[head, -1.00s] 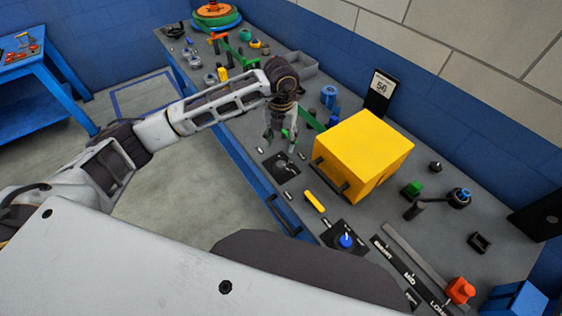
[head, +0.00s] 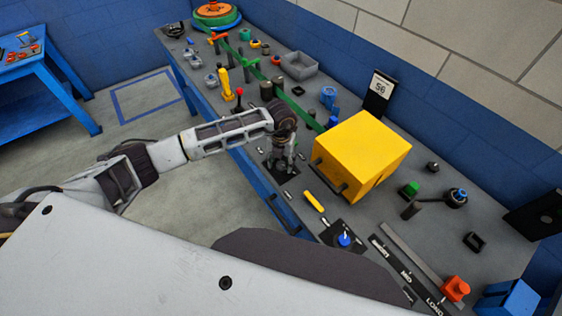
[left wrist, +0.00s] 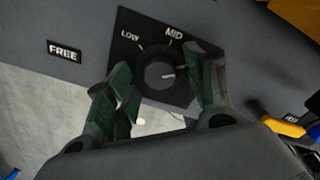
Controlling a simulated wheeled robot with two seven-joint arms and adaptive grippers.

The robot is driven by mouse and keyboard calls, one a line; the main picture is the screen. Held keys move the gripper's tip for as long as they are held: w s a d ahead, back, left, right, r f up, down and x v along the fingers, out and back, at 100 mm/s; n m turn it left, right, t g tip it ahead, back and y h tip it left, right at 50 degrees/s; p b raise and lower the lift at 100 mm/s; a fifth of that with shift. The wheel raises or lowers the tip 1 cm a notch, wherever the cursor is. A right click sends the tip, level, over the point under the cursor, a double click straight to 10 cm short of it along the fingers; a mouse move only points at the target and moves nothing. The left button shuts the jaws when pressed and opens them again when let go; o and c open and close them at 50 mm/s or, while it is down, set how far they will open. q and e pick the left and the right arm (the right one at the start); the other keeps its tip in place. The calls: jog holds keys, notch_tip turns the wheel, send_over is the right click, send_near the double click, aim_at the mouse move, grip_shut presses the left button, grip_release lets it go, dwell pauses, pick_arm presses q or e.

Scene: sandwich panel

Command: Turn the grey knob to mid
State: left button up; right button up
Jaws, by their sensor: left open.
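The grey knob (left wrist: 156,73) sits on a black dial plate (left wrist: 130,22) in the left wrist view. LOW and MID are printed above it; any further label is hidden behind a finger. Its white pointer mark is on the right side of the knob, clockwise past MID. My left gripper (left wrist: 160,66) is open, with green-padded fingers on either side of the knob; I cannot tell whether they touch it. In the head view my left gripper (head: 285,162) is over the dial plate (head: 284,174) and hides most of the knob. My right gripper is not in view.
A big yellow box (head: 357,150) stands close right of the gripper. A blue knob (head: 344,239) and a yellow handle (head: 314,201) lie nearer me. A red-tipped lever (head: 239,93) and a yellow post (head: 222,76) stand beyond my arm. A FREE label (left wrist: 65,51) is beside the dial.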

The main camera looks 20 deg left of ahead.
pick_arm(q)
jog(key=shift+f, duration=0.25)
jog(key=shift+c, duration=0.2)
jog(key=c, duration=1)
jog(key=shift+n, duration=0.4)
jog(key=n, duration=0.5)
jog(key=shift+b, duration=0.3)
jog(key=n, duration=0.5)
jog(key=shift+n, duration=0.4)
